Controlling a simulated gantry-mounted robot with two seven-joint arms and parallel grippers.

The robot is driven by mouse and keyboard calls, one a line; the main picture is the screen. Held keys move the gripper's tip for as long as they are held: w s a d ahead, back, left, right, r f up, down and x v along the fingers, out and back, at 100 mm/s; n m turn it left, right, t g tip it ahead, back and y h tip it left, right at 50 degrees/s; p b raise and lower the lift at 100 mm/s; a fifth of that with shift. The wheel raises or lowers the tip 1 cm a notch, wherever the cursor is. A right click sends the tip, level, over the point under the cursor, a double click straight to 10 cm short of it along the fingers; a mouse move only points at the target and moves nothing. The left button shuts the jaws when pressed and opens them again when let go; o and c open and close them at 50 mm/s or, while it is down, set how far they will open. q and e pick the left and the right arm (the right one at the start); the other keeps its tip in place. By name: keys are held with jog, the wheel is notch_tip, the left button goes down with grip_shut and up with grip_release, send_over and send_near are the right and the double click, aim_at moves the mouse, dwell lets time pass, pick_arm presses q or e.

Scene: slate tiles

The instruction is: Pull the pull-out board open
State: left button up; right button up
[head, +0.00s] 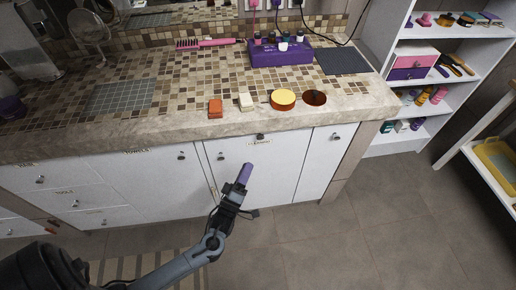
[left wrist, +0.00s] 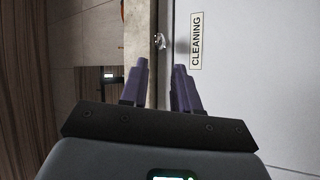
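The pull-out board seems to be the thin strip between the stone counter edge and the white door labelled CLEANING; it looks closed. Its small metal knob (head: 260,136) is under the counter lip. In the left wrist view the knob (left wrist: 160,40) lies ahead of the fingertips, roughly in line with the gap between them. My left gripper (head: 245,173) is in front of the white door, below the knob and apart from it. Its two purple fingers (left wrist: 160,75) are parted with nothing between them. My right gripper is not in view.
Knobbed white doors and drawers flank the strip. A white shelf (head: 447,31) stands at right.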

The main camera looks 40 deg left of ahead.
pick_arm(q)
jog(key=b+x, duration=0.1)
jog(key=x, duration=0.9)
jog(key=shift+a, duration=0.1)
grip_shut()
